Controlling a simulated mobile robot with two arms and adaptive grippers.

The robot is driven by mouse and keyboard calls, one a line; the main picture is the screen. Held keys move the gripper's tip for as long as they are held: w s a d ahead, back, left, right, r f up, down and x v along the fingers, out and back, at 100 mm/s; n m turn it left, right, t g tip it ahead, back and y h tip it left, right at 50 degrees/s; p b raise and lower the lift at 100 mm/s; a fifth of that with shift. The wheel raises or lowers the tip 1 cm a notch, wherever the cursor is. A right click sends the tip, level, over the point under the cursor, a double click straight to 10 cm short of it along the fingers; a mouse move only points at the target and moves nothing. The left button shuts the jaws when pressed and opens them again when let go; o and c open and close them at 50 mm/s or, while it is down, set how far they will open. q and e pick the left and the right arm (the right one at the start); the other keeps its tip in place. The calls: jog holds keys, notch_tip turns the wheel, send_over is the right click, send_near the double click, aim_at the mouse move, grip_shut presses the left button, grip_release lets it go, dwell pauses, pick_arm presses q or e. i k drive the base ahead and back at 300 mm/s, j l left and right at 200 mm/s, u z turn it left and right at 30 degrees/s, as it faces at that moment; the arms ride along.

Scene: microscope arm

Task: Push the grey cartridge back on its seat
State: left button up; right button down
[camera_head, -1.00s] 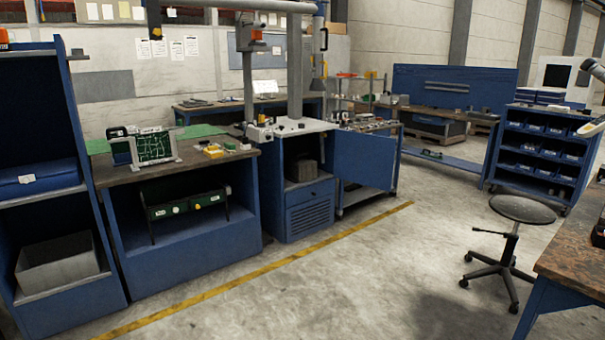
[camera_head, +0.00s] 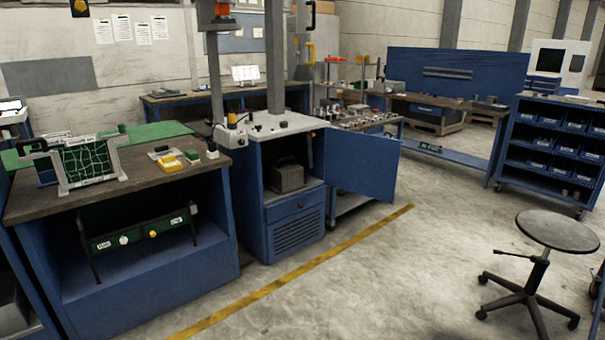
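A dark grey block-shaped unit (camera_head: 288,176), which looks like the grey cartridge, sits inside the upper bay of a blue cabinet (camera_head: 294,238). The cabinet's blue door (camera_head: 362,165) stands open to the right. The unit looks upright on the bay floor, toward the front of the opening. Its back and any seat under it are hidden in shadow, so I cannot tell how it fits. Neither of my grippers is in view.
A blue workbench (camera_head: 150,262) with a green circuit board in a frame (camera_head: 88,162) stands left of the cabinet. A round stool (camera_head: 557,232) stands at the right. The floor past the yellow line (camera_head: 285,287) is clear up to the stool.

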aim_at(287, 176)
jog(key=i, duration=2.45)
